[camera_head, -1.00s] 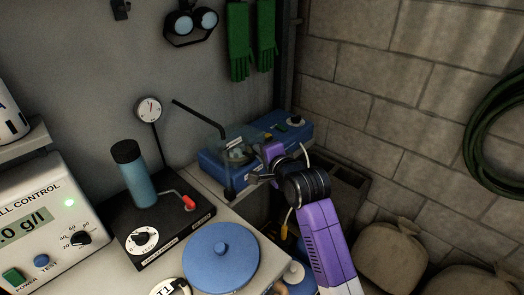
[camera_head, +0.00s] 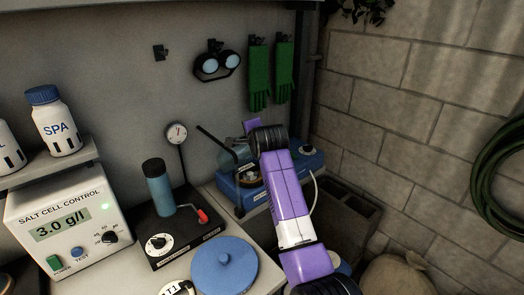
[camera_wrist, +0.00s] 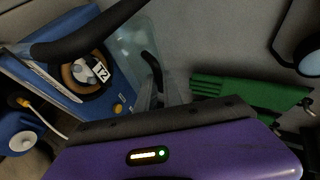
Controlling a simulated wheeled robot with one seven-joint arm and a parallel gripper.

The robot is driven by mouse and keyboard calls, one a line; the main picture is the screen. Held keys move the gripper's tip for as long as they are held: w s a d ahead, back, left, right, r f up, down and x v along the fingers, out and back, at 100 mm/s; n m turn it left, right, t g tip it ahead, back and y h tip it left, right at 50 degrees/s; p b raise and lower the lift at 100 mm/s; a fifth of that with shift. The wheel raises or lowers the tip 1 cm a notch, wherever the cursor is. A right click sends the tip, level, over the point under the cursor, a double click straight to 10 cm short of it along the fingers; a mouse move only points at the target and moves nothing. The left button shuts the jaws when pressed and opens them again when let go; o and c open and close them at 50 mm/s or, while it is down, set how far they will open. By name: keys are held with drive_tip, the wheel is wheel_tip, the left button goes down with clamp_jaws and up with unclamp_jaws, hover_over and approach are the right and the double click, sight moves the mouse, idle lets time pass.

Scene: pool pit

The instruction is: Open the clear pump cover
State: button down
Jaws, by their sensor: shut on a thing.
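The blue pump unit (camera_head: 228,188) stands at the back right of the bench. In the wrist view, the unit (camera_wrist: 40,82) shows an uncovered round opening (camera_wrist: 82,78) with a T2 tag. The clear pump cover (camera_wrist: 132,48) is tilted up beside that opening and is see-through. It also shows faintly in the head view (camera_head: 226,158), left of my arm. My gripper (camera_wrist: 157,92) is shut at the cover's edge by a short black curved handle (camera_wrist: 151,66). In the head view my arm hides the fingertips and part of the unit.
A black bent rod (camera_head: 214,137) stands close by the cover and crosses the wrist view. Goggles (camera_head: 215,64) and green gloves (camera_head: 270,75) hang on the wall behind. A blue bottle (camera_head: 158,188) and a gauge (camera_head: 177,133) stand to the left.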

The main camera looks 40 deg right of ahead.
sight(241, 136)
drive_tip(key=shift+g, duration=0.5)
drive_tip(key=w, duration=0.1)
drive_tip(key=w+r, duration=0.2)
drive_tip(key=w, duration=0.1)
drive_tip(key=shift+w+a+r, duration=0.1)
drive_tip(key=shift+w, duration=0.35)
drive_tip(key=shift+w+r, duration=0.2)
drive_tip(key=shift+w, duration=0.85)
drive_tip(key=c, duration=1.6)
unclamp_jaws()
drive_tip(key=shift+r, duration=0.1)
drive_tip(key=shift+o, duration=0.5)
drive_tip(key=shift+s+f, duration=0.1)
drive_tip(key=shift+f, duration=0.2)
drive_tip(key=b+v, duration=0.1)
drive_tip(key=v, duration=0.6)
drive_tip(key=shift+s+r+b, duration=0.25)
drive_tip(key=shift+r+b, duration=0.05)
drive_tip(key=shift+r, duration=0.05)
drive_tip(key=shift+a, duration=0.15)
